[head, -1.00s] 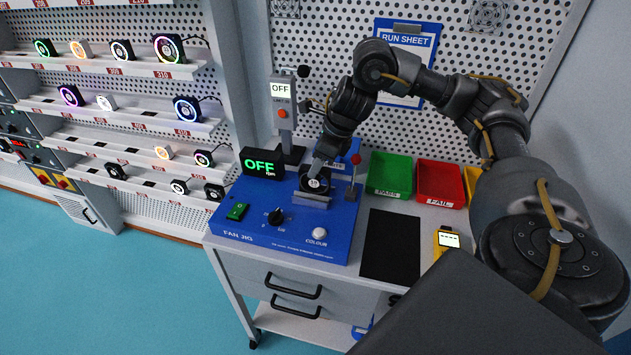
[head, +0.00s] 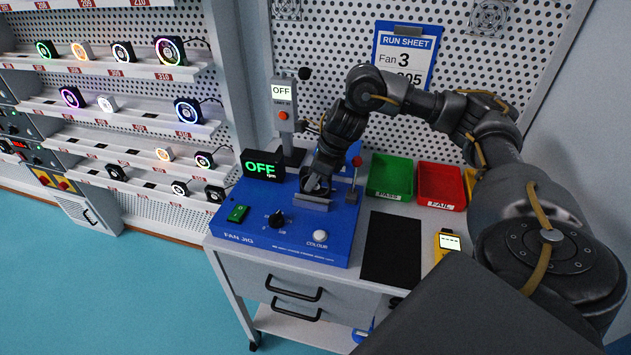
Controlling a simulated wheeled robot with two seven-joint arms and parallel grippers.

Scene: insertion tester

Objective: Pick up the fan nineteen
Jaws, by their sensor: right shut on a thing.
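A small dark fan (head: 313,187) sits at the metal holder on top of the blue fan jig (head: 270,240). My right gripper (head: 316,183) reaches down from behind and is shut on this fan. The fingers and wrist hide most of the fan, and I cannot read a number on it. I cannot tell whether it still touches the holder. My left gripper is out of view.
Racks of mostly lit fans (head: 168,50) stand at the left. A green bin (head: 391,177) and a red bin (head: 441,184) stand right of the jig. A black mat (head: 392,248) and a yellow meter (head: 447,241) lie in front. The run sheet (head: 407,50) hangs behind.

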